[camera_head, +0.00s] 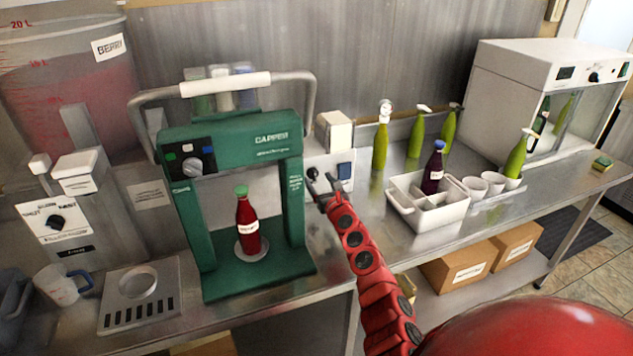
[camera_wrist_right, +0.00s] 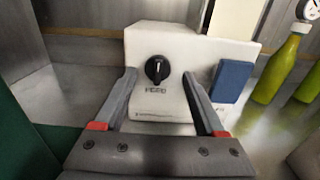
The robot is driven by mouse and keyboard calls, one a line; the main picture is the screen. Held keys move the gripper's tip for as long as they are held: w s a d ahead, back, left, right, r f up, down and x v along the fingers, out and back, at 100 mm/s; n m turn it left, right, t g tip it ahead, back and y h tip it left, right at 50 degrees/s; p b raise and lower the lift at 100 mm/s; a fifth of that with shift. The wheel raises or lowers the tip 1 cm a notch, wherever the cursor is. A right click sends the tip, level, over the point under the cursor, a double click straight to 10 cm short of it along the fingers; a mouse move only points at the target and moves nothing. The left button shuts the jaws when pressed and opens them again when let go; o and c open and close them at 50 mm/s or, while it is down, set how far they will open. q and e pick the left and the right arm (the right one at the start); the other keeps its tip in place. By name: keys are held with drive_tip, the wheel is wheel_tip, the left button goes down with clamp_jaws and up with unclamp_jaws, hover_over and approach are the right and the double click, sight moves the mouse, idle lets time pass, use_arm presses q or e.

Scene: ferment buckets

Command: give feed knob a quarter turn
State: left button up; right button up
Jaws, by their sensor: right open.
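The feed knob (camera_wrist_right: 157,69) is a round black knob with a light pointer line, on the front of a white box (camera_wrist_right: 180,45) with a label reading FEED under it. In the wrist view the pointer looks about upright. In the head view the knob (camera_head: 312,174) shows at the left of the box front, right of the green capper. My right gripper (camera_wrist_right: 158,98) is open and empty. Its two fingers point at the box front, one to each side below the knob, apart from it. In the head view my right gripper (camera_head: 322,188) is just below the knob. My left gripper is not in view.
A blue pad (camera_wrist_right: 231,81) sits on the box right of the knob. The green capper (camera_head: 190,220) holds a red bottle (camera_head: 247,230) close on the left. A white crate (camera_head: 430,213) with a dark bottle and several green bottles (camera_head: 380,147) stand to the right.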

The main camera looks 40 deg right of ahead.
drive_tip(key=shift+w+r, duration=0.1)
drive_tip(key=shift+w, duration=0.7)
clamp_jaws()
